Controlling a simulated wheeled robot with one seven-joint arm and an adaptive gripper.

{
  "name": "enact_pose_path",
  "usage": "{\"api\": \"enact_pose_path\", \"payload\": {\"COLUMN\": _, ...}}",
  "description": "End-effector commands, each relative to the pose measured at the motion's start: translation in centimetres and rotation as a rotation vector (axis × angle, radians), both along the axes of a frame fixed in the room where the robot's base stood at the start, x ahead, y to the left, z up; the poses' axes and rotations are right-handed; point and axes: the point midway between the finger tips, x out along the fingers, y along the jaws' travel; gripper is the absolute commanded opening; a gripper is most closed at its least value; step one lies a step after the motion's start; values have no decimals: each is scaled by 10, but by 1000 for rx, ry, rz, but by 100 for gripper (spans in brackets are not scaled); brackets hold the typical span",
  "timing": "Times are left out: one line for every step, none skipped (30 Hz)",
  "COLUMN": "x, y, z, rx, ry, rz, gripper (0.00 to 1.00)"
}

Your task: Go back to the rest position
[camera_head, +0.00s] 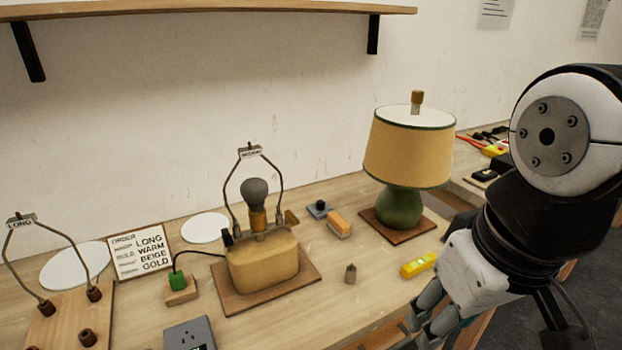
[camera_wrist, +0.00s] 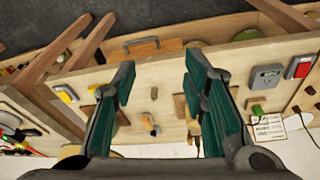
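My gripper (camera_wrist: 158,72) is open in the wrist view, its two teal-padded fingers well apart with nothing between them. In the head view my gripper (camera_head: 428,318) hangs at the lower right, over or beside the bench's front edge; its fingertips are partly cut off there. A lamp with a beige shade (camera_head: 408,150) and green base (camera_head: 399,208) stands upright on a brown board, left of my arm. A second lamp has a yellowish base (camera_head: 263,262), a wire harp and a grey bulb (camera_head: 254,190), with no shade on it.
An order card (camera_head: 139,252) reads long, warm, beige, gold. A wooden rack with a "LONG" harp (camera_head: 20,221) is at left. A grey socket box (camera_head: 190,334), green plug (camera_head: 177,281), yellow level (camera_head: 418,264) and small finial (camera_head: 350,273) lie on the bench. A shelf (camera_head: 200,10) hangs above.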

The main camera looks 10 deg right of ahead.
Motion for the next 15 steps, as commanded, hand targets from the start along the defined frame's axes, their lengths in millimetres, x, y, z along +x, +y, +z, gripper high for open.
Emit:
{"api": "enact_pose_path", "payload": {"x": -7, "y": 1, "z": -2, "rx": 16, "ry": -9, "rz": -34, "gripper": 40}}
{"api": "enact_pose_path", "payload": {"x": -9, "y": 1, "z": -3, "rx": 23, "ry": -11, "rz": -53, "gripper": 40}}
{"api": "enact_pose_path", "payload": {"x": -12, "y": 1, "z": -3, "rx": 32, "ry": -13, "rz": -71, "gripper": 40}}
{"api": "enact_pose_path", "payload": {"x": -14, "y": 1, "z": -4, "rx": 36, "ry": -13, "rz": -81, "gripper": 40}}
{"api": "enact_pose_path", "payload": {"x": -15, "y": 1, "z": -5, "rx": 39, "ry": -12, "rz": -86, "gripper": 40}}
{"api": "enact_pose_path", "payload": {"x": -15, "y": 2, "z": -5, "rx": 42, "ry": -12, "rz": -92, "gripper": 40}}
{"api": "enact_pose_path", "payload": {"x": -15, "y": 2, "z": -5, "rx": 42, "ry": -12, "rz": -94, "gripper": 40}}
{"api": "enact_pose_path", "payload": {"x": -15, "y": 2, "z": -5, "rx": 42, "ry": -12, "rz": -94, "gripper": 40}}
{"api": "enact_pose_path", "payload": {"x": -15, "y": 2, "z": -5, "rx": 42, "ry": -12, "rz": -94, "gripper": 40}}
{"api": "enact_pose_path", "payload": {"x": -15, "y": 2, "z": -5, "rx": 42, "ry": -12, "rz": -93, "gripper": 40}}
{"api": "enact_pose_path", "payload": {"x": -15, "y": 2, "z": -5, "rx": 41, "ry": -12, "rz": -93, "gripper": 40}}
{"api": "enact_pose_path", "payload": {"x": -15, "y": 2, "z": -5, "rx": 41, "ry": -12, "rz": -93, "gripper": 40}}
{"api": "enact_pose_path", "payload": {"x": -15, "y": 2, "z": -4, "rx": 41, "ry": -12, "rz": -92, "gripper": 40}}
{"api": "enact_pose_path", "payload": {"x": -15, "y": 2, "z": -3, "rx": 41, "ry": -14, "rz": -92, "gripper": 40}}
{"api": "enact_pose_path", "payload": {"x": -15, "y": 2, "z": 0, "rx": 40, "ry": -19, "rz": -92, "gripper": 40}}
